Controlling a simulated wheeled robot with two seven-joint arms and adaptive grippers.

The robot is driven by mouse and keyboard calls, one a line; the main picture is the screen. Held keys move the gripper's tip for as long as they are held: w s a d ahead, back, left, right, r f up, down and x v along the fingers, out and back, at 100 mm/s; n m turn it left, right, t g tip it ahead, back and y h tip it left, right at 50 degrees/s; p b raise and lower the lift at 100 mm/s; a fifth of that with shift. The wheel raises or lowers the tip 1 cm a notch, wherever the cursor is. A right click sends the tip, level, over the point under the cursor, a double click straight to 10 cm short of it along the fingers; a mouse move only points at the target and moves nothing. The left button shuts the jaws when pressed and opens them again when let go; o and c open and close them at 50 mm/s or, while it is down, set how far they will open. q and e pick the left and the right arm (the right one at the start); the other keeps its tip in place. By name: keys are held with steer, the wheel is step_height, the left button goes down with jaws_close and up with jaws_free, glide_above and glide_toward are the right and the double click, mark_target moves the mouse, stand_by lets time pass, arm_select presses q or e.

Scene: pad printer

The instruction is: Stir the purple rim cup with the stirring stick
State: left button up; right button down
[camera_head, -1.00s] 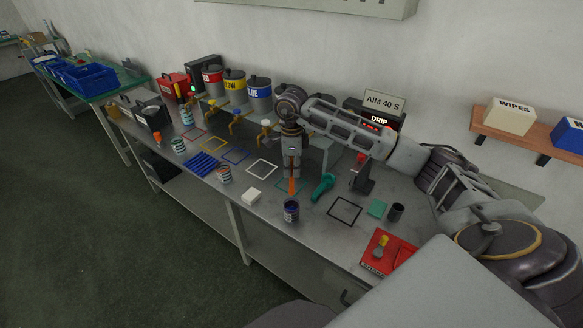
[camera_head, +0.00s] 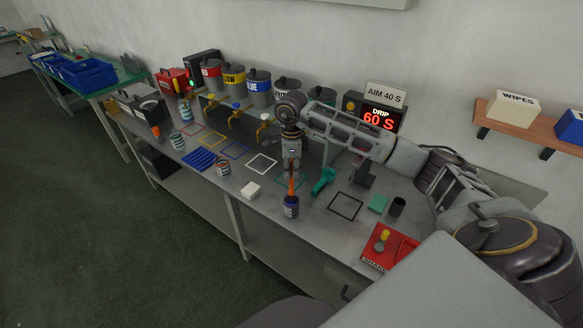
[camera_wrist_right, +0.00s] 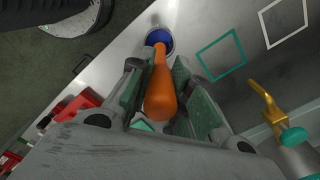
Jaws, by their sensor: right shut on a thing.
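My right gripper (camera_head: 291,172) is shut on the orange stirring stick (camera_head: 291,188) and holds it nearly upright over the front of the bench. The stick's lower end meets the mouth of the dark purple-blue cup (camera_head: 291,207); how deep it reaches inside is hidden. In the right wrist view the orange stick (camera_wrist_right: 160,95) runs between the fingers of the gripper (camera_wrist_right: 152,88) towards the cup (camera_wrist_right: 160,33), whose blue-purple inside shows around the stick's far end. The cup stands upright near the bench's front edge. My left gripper is not in view.
A green scoop-like tool (camera_head: 323,181), black square outline (camera_head: 345,206) and red tray (camera_head: 388,247) lie to the right. The drip display (camera_head: 378,118) reads 60 S.

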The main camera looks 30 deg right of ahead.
mark_target(291, 191)
steer(key=shift+f+b, duration=1.9)
steer(key=shift+f, duration=1.05)
steer(key=shift+f+b, duration=0.6)
steer(key=shift+f, duration=0.2)
steer(key=shift+f+b, duration=0.65)
steer(key=shift+f, duration=0.3)
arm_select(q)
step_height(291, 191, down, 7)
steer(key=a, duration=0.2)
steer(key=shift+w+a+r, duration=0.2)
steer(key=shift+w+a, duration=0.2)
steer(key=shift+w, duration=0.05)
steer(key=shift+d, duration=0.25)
arm_select(e)
steer(key=shift+f, duration=0.1)
steer(key=shift+a, duration=0.1)
